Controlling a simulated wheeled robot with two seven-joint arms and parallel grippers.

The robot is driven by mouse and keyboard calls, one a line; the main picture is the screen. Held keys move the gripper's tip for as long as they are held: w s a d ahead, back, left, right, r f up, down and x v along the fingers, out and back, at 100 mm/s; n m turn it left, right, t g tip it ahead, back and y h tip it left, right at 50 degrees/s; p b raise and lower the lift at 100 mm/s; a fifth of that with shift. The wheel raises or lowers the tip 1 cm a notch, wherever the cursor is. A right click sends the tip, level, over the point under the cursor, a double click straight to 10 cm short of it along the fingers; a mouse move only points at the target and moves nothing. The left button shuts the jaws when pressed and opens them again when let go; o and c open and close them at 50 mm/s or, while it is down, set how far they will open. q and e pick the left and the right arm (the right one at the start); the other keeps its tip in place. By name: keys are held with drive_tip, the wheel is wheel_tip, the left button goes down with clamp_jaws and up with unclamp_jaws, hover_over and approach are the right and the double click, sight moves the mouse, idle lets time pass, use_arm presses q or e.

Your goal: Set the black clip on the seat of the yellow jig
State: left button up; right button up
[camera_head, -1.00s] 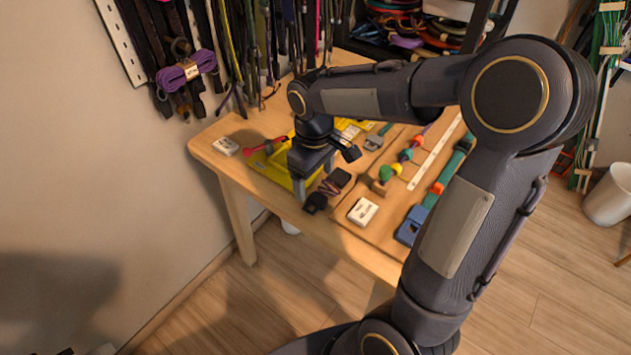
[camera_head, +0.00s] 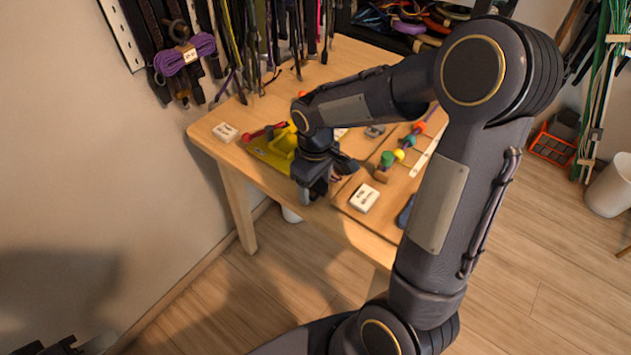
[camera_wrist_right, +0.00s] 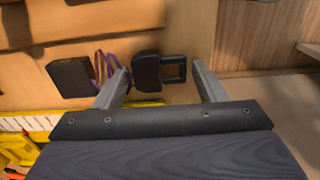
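The black clip (camera_wrist_right: 147,70) lies on the wooden table in the right wrist view, with an open rectangular frame at its right end. My right gripper (camera_wrist_right: 161,84) is open, with one finger on either side of the clip and a visible gap to each. In the head view my right gripper (camera_head: 314,192) is low at the table's front edge and hides the clip. The yellow jig (camera_head: 268,153) lies just left of it, partly covered by my arm; its edge shows in the right wrist view (camera_wrist_right: 60,148). A dark part at the bottom left may be my left gripper.
A second black piece (camera_wrist_right: 70,77) with purple and orange cord lies beside the clip. A white labelled box (camera_head: 364,198), coloured beads (camera_head: 398,155) and a red tool (camera_head: 262,132) are on the table (camera_head: 240,165). Another white box (camera_head: 225,132) sits at the left corner.

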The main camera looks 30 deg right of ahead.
sight(315, 187)
drive_tip(key=c, duration=0.7)
drive_tip(key=shift+r+p, duration=2.15)
drive_tip(key=shift+r, duration=0.35)
drive_tip(key=shift+w, duration=0.1)
drive_tip(key=shift+w+a+p, duration=0.15)
drive_tip(key=shift+w+a, duration=0.2)
drive_tip(key=shift+w, duration=0.5)
drive_tip(key=shift+w+a+p, duration=0.2)
drive_tip(key=shift+w+a, duration=0.2)
drive_tip(key=shift+w, duration=0.4)
drive_tip(key=shift+w+a+p, duration=0.15)
drive_tip(key=shift+w+a, duration=0.2)
drive_tip(key=shift+w, duration=0.5)
drive_tip(key=shift+w+a+p, duration=0.4)
drive_tip(key=shift+w+a, duration=0.15)
drive_tip(key=shift+w, duration=0.75)
drive_tip(key=shift+w+a+p, duration=0.4)
drive_tip(key=shift+w+a, duration=0.1)
drive_tip(key=shift+w, duration=0.8)
drive_tip(key=shift+w+a+p, duration=0.4)
drive_tip(key=shift+w+a, duration=0.15)
drive_tip(key=shift+w, duration=0.75)
drive_tip(key=shift+d, duration=0.1)
